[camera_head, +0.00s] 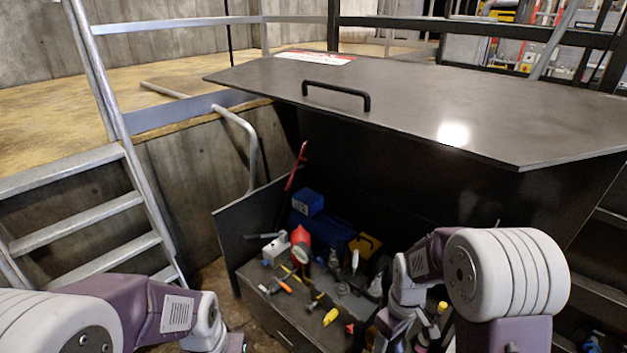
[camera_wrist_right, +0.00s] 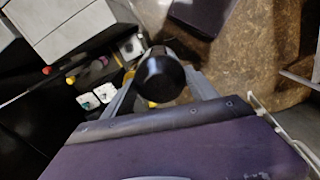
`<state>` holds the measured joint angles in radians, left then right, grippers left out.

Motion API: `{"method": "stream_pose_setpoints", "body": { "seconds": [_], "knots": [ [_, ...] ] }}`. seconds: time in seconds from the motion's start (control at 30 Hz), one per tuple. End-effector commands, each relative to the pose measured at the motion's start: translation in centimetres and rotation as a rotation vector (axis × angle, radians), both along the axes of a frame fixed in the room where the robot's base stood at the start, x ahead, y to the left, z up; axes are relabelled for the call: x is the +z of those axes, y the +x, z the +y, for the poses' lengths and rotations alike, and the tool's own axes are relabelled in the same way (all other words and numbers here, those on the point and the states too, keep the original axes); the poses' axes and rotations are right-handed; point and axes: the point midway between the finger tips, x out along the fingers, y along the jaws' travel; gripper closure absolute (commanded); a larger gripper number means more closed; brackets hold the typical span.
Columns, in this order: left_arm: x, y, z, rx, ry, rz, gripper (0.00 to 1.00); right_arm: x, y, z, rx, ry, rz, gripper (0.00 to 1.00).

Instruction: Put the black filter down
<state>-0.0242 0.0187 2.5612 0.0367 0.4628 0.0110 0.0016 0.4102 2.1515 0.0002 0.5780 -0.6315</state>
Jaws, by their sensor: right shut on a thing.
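The black filter (camera_wrist_right: 160,78) is a dark cylinder with a round end, seen in the right wrist view. My right gripper (camera_wrist_right: 158,92) is shut on it, with one finger on each side. In the head view my right arm reaches down at the lower right, and its fingertips and the filter cannot be made out there. My left arm comes in at the lower left of the head view. Its gripper fingers are not visible at the bottom edge.
A cluttered dark workbench (camera_head: 269,308) holds several tools, a red-and-white flashlight (camera_head: 301,245), a blue box (camera_head: 307,202) and a yellow item (camera_head: 365,245). A large dark lid (camera_head: 420,105) with a black handle (camera_head: 336,92) overhangs it. A metal ladder (camera_head: 85,213) stands at left.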

Motion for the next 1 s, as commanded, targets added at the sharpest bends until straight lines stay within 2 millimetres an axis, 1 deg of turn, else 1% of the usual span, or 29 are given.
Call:
{"method": "stream_pose_setpoints", "body": {
  "seconds": [0.03, 0.1, 0.2, 0.3, 0.47, 0.93, 1.0],
  "knots": [
    [0.12, 0.08, 0.02, 0.0, 0.001, -0.002, 0.64, 0.12, 0.05, 0.01, -0.122, 0.0, -0.001, 0.81],
    [0.13, 0.14, 0.04, 0.001, 0.002, -0.004, 0.64, 0.13, 0.07, 0.03, -0.296, 0.0, -0.001, 0.81],
    [0.14, 0.17, 0.05, 0.002, 0.002, -0.005, 0.64, 0.13, 0.06, 0.03, -0.48, 0.002, -0.001, 0.81],
    [0.13, 0.17, 0.05, 0.004, 0.002, -0.006, 0.64, 0.13, 0.05, 0.04, -0.587, 0.002, -0.001, 0.81],
    [0.12, 0.16, 0.04, 0.005, 0.002, -0.005, 0.64, 0.13, 0.04, 0.04, -0.635, 0.002, -0.001, 0.81],
    [0.1, 0.14, 0.03, 0.005, 0.002, -0.005, 0.64, 0.12, 0.04, 0.04, -0.627, 0.002, -0.001, 0.81],
    [0.1, 0.14, 0.03, 0.005, 0.002, -0.005, 0.64, 0.12, 0.29, 0.05, -0.608, 0.002, -0.002, 0.81]
  ]
}}
